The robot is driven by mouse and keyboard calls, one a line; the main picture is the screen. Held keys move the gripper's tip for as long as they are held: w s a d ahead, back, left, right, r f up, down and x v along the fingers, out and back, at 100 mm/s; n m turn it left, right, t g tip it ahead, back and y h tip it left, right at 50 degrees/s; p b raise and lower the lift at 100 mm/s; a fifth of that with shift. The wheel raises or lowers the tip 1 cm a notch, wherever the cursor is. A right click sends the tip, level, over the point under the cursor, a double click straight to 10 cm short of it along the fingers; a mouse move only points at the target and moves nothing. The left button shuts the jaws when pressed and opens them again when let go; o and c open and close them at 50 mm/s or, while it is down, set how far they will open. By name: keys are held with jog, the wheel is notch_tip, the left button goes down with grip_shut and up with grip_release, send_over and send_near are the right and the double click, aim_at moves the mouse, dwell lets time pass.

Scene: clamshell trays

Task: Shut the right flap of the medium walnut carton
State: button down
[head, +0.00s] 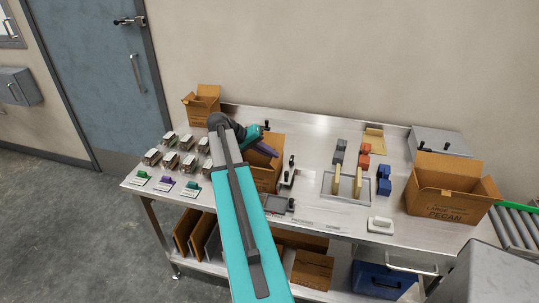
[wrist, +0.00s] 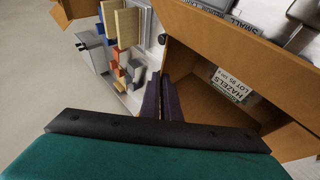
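An open brown carton (head: 267,180) stands mid-table in the head view, partly hidden behind my arm. Its printed name cannot be read there, so I cannot confirm that it is the walnut one. The wrist view shows an open carton (wrist: 205,92) at right, with a white label reading HAZELS inside its opening. My gripper (wrist: 164,78) has dark purple fingers, close together with nothing seen between them. In the head view the gripper (head: 264,148) is at the top of the middle carton. I cannot tell whether it touches a flap.
A large open pecan carton (head: 447,192) stands at right and a small open carton (head: 202,104) at back left. Several clamshell trays (head: 170,158) lie at left. A tray (head: 346,187) with upright tan pieces, red and blue blocks and a white-handled tool (head: 380,225) lie right of centre.

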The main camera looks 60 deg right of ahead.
jog(key=shift+f, duration=0.1)
jog(key=shift+w+f+g+b, duration=0.2)
jog(key=shift+g+b, duration=0.2)
jog(key=shift+b, duration=0.05)
jog(key=shift+g+h, duration=0.3)
jog(key=shift+r, duration=0.1)
jog(key=c, duration=2)
grip_release()
jog(key=shift+a+r, duration=0.1)
jog(key=shift+a, duration=0.05)
